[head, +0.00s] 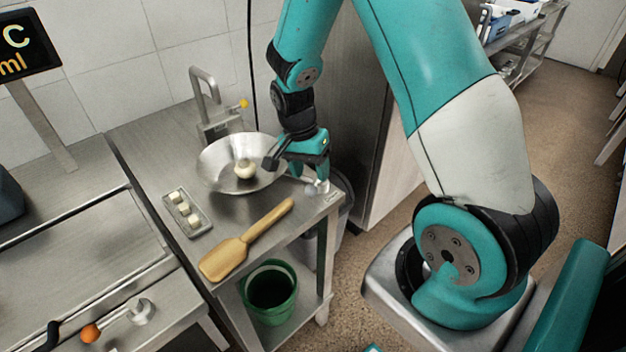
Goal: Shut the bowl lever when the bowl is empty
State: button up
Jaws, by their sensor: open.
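A wide steel bowl (212,172) stands on the small steel table. A pale round lump (244,170) lies in it, so the bowl is not empty. My gripper (309,177) is open at the bowl's right side, pointing down near the table's right edge. A small pale, shiny piece (317,187) shows at its fingertips; I cannot tell whether it is the bowl lever or whether the fingers touch it. A tap (207,100) with a yellow-tipped handle (243,104) stands behind the bowl.
A small tray (171,202) with several pale cubes and a wooden paddle (232,252) lie in front of the bowl. A green bucket (288,300) stands on the lower shelf. A steel counter (70,270) is at left, a tall cabinet at right.

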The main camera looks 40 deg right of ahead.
aim_at(314, 184)
jog(key=shift+s+d+f, duration=0.1)
jog(key=shift+s+f, duration=0.1)
jog(key=shift+f, duration=0.75)
jog(key=shift+s+d+f, duration=0.1)
jog(key=shift+s+f, duration=0.05)
jog(key=shift+f, duration=0.75)
